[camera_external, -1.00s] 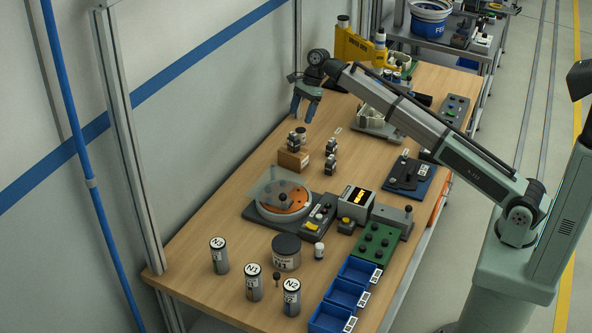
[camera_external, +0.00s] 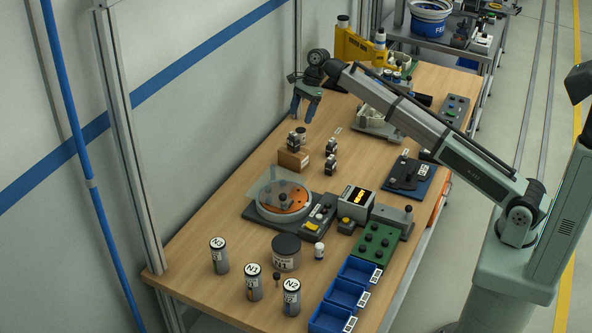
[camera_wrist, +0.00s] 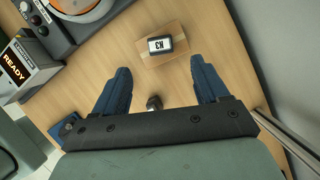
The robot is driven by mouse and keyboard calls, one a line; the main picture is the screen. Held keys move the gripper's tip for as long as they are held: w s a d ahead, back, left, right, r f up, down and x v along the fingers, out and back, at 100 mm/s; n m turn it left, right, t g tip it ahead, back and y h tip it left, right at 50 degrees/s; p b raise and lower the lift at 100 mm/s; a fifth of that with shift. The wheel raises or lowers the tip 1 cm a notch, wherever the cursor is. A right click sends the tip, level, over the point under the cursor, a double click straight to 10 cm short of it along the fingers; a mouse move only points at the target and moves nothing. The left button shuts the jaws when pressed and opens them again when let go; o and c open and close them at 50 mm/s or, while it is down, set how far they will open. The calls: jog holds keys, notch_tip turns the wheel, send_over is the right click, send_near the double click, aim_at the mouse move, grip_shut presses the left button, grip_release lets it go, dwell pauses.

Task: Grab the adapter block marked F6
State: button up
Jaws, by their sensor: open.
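No F6 mark is readable in either view. Small grey metallic blocks (camera_external: 330,156) stand on the bench right of a cardboard box (camera_external: 293,160), and another grey block (camera_external: 293,143) shows at that box. In the wrist view, a small grey block (camera_wrist: 154,103) lies between my fingers, partly hidden by the gripper body; I cannot tell its mark. My gripper (camera_external: 302,117) is open and empty, pointing down above the bench behind the box. In the wrist view, its two blue fingers (camera_wrist: 160,66) are spread apart, with the cardboard box (camera_wrist: 178,57) beyond the tips.
A turntable with a clear cover (camera_external: 283,200), a READY display (camera_external: 356,202), several labelled cans (camera_external: 254,283) and blue bins (camera_external: 346,293) fill the nearer bench. The wall is close on the left.

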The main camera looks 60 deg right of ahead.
jog(key=shift+c, duration=0.9)
jog(key=a, duration=0.3)
jog(key=shift+s+a, duration=0.2)
jog(key=shift+s, duration=0.05)
jog(key=s+a+f, duration=0.1)
jog(key=s+a, duration=0.1)
jog(key=s, duration=0.2)
jog(key=n+g+h, duration=0.2)
jog(key=n+h, duration=0.2)
send_over(332, 163)
jog(key=d, duration=0.2)
notch_tip(332, 163, down, 3)
jog(key=f, duration=0.7)
jog(key=shift+w+d+f, duration=0.15)
jog(key=shift+w+f, duration=0.1)
jog(key=shift+f, duration=0.1)
jog(key=shift+w+f, duration=0.2)
jog(key=shift+f, duration=3)
